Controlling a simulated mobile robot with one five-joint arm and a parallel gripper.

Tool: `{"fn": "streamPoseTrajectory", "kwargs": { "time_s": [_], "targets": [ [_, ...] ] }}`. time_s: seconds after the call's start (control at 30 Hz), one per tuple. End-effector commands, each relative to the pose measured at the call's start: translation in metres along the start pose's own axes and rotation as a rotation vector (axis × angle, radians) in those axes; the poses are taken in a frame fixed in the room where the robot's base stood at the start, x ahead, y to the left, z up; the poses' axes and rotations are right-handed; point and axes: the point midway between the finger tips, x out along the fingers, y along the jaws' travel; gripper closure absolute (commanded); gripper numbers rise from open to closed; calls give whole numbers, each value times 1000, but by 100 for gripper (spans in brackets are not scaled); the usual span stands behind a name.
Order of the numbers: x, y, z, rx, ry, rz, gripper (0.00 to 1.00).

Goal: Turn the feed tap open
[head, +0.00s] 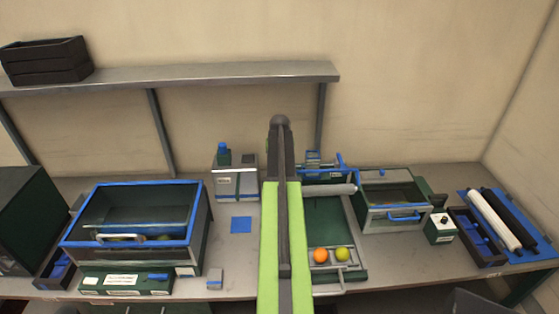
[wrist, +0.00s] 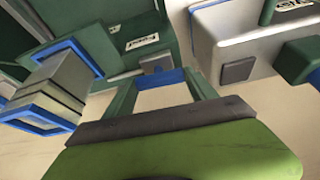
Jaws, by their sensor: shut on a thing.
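In the wrist view my gripper (wrist: 163,88) has its two green fingers closed on a small blue piece (wrist: 160,77), which looks like the handle of the feed tap. A short grey fitting (wrist: 157,62) shows just beyond it, in front of a dark green housing with a white label (wrist: 140,42). How far the handle is turned cannot be told. In the head view my raised arm covers the gripper and the spot where it holds.
A grey box with a blue band (head: 235,182) stands left of my arm. An orange (head: 320,255) and a yellow-green fruit (head: 342,254) lie on a green tray (head: 325,215) to the right. A blue-rimmed bin (head: 190,230) is at left, a glass-fronted box (head: 372,212) at right.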

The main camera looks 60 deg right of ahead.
Motion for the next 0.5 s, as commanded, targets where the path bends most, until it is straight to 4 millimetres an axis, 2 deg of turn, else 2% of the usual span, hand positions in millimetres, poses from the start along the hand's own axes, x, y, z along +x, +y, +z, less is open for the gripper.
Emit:
{"fn": "streamPoseTrajectory", "kwargs": {
  "time_s": [0.5],
  "targets": [
    [0,3,2,-75,-7,-26,75]
  ]
}}
